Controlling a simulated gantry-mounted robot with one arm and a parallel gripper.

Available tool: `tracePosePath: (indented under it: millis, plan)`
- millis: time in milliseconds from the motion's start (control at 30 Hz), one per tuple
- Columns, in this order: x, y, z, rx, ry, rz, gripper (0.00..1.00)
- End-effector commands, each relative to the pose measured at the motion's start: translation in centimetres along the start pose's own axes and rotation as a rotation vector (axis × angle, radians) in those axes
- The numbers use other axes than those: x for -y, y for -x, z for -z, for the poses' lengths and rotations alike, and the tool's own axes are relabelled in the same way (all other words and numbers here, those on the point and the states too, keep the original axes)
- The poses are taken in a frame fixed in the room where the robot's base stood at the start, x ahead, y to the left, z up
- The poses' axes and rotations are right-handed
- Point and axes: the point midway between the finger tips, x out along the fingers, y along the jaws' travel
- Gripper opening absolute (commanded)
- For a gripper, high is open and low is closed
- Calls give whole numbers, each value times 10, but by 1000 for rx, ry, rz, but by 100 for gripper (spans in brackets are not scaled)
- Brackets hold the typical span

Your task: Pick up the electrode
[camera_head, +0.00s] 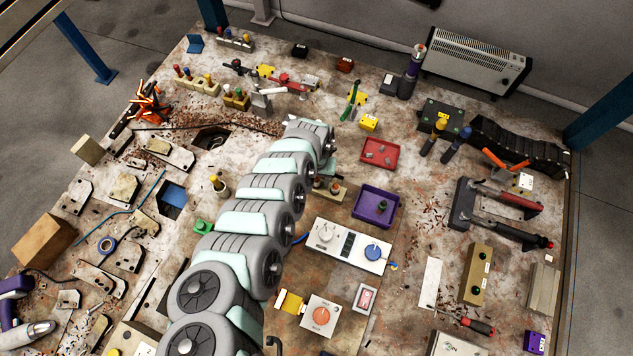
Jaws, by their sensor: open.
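My arm reaches from the bottom edge up to the middle of the table, and its last visible link ends left of a red tray. I cannot make out my gripper or its fingers; the arm seems to hide them. I cannot tell for sure which thing is the electrode. Several slim, colour-capped pegs could be it: one stands in the purple tray (361,210), some sit in a small holder (340,194) beside my arm, and others stand in a row (199,81) at the back left. No peg is seen held.
The red tray (367,159) holds small grey bits. A white panel with knobs (349,243), a cream box with an orange knob (321,315) and a screwdriver (470,321) lie right of my arm. Metal plates and a cardboard box (42,241) crowd the left. Debris litters the table.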

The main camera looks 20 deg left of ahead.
Motion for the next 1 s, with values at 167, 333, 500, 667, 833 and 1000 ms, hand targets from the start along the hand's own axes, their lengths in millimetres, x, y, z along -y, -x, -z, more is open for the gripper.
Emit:
tracePosePath:
  millis: [167, 333, 500, 667, 833, 1000]
  plan:
    - [0, -2, 0, 0, -1, 0, 49]
    - [0, -2, 0, 0, -1, 0, 45]
    - [0, -2, 0, 1, -1, 0, 31]
    - [0, -2, -1, 1, -1, 0, 18]
    - [0, -2, -1, 1, -1, 0, 4]
    - [0, -2, -1, 1, -1, 0, 0]
